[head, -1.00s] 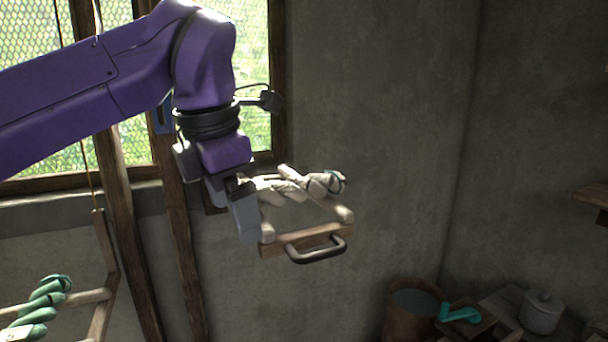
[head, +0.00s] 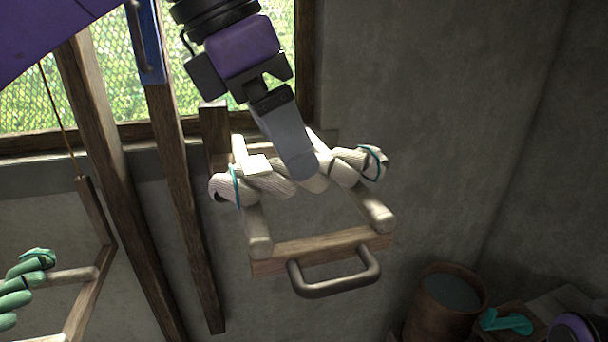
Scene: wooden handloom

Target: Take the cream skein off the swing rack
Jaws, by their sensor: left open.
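The cream skein (head: 262,180) is a twisted hank with teal ties near both ends. It lies across the two pale pegs of the wooden swing rack (head: 322,251), which has a dark handle at its front. My left gripper (head: 308,172) points down over the middle of the skein and is open. Its near grey finger overlaps the skein and hides part of it. The other finger is hidden, so I cannot tell whether the skein lies between the fingers or touches them. My right gripper is out of view.
A green skein (head: 22,285) hangs on another wooden rack (head: 92,270) at lower left. Wooden posts (head: 182,200) stand left of the swing rack. A brown bucket (head: 447,305) and a teal item (head: 505,321) are at lower right. The space right of the rack is clear.

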